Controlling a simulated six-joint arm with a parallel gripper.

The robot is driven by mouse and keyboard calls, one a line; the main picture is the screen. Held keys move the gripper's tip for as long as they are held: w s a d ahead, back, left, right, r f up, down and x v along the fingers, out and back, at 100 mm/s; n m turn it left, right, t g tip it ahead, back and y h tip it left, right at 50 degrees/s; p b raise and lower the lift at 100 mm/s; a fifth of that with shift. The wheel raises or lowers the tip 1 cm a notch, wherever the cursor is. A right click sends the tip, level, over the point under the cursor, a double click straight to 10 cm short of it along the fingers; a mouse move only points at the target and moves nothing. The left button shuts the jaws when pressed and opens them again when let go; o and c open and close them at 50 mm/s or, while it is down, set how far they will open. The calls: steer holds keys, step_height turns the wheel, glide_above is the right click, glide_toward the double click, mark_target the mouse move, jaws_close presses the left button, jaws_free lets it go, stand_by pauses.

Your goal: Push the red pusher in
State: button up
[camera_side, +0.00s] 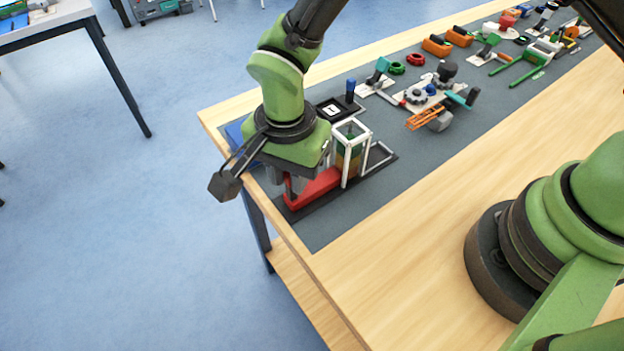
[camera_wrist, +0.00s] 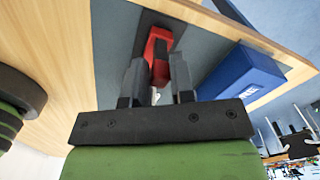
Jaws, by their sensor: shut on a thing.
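The red pusher (camera_side: 314,189) lies low on a dark base (camera_side: 290,212) near the table's left end. It runs up to a white-framed clear tower (camera_side: 350,160) with green and orange-brown contents. My gripper (camera_side: 292,187) is down at the pusher's outer end, with its fingers partly hidden under the wrist. In the wrist view my gripper (camera_wrist: 158,78) has its two grey fingers on either side of the red pusher (camera_wrist: 157,45). It is shut on the pusher's near part. The tower is not visible in the wrist view.
A blue box (camera_wrist: 243,72) stands beside the pusher, near the table edge. A black plate with a white card (camera_side: 332,110) and a blue peg (camera_side: 350,90) are behind the tower. Several assemblies lie farther along the grey mat. The mat in front of the dark base is clear.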

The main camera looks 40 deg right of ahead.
steer(key=shift+d, duration=2.6)
steer(key=o, duration=0.7)
step_height(320, 180, up, 7)
steer(key=shift+r, duration=0.1)
steer(key=s+d+r+n+t+y, duration=0.1)
steer(key=d+r, duration=0.1)
steer(key=r, duration=0.3)
steer(key=d+r+n+t, duration=0.1)
steer(key=d+r, duration=0.2)
steer(key=r, duration=0.1)
steer(key=s+d+r+n+t, duration=0.2)
steer(key=s+d+r+n, duration=0.1)
steer(key=s, duration=0.3)
steer(key=s+d+r+n+t+y, duration=0.1)
steer(key=s+d+r+n+t, duration=0.2)
steer(key=s+d+r, duration=0.2)
steer(key=shift+s+r, duration=0.65)
steer(key=shift+s, duration=0.45)
